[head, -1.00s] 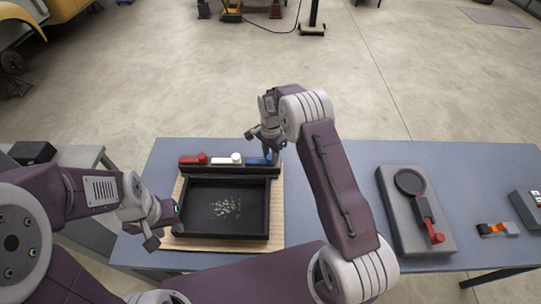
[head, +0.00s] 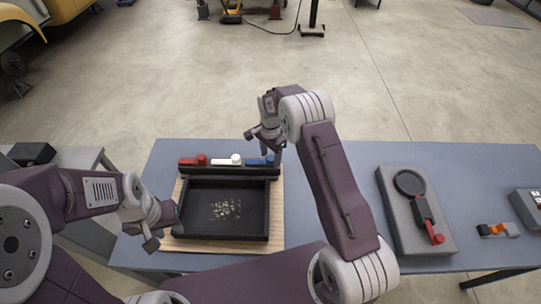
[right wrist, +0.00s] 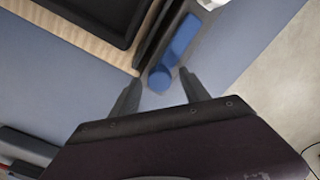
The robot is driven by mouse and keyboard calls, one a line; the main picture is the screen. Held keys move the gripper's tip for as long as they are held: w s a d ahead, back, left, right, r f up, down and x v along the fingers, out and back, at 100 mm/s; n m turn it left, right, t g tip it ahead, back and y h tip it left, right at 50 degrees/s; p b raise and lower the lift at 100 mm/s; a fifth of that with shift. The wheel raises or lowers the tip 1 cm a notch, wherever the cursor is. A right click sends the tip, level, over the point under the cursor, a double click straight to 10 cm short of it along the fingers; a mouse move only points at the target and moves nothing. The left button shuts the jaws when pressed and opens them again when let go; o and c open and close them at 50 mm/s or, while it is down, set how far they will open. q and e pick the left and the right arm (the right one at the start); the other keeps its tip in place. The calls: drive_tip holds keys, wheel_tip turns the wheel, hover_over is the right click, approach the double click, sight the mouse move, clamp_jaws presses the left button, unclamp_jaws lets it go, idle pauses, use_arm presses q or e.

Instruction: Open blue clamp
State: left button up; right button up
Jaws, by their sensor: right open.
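The blue clamp (head: 259,162) is at the right end of a black rail behind a shallow black tray (head: 268,215). In the right wrist view the blue clamp (right wrist: 181,40) shows as a blue bar with a round blue knob at its near end. My right gripper (head: 265,146) is open and empty, above and beside the knob end of the clamp. In the right wrist view, its two fingers (right wrist: 159,80) stand on either side of the knob, and I cannot tell whether they touch it. My left gripper (head: 164,226) is open and empty at the tray's left edge.
A red clamp (head: 192,160) and a white clamp (head: 226,160) sit on the same rail, left of the blue one. A grey plate with a black ring and red-ended lever (head: 398,235) and an orange-grey item (head: 497,230) lie to the right.

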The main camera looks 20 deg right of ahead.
wheel_tip(320, 180, up, 9)
drive_tip(key=b, duration=0.1)
drive_tip(key=shift+b, duration=0.3)
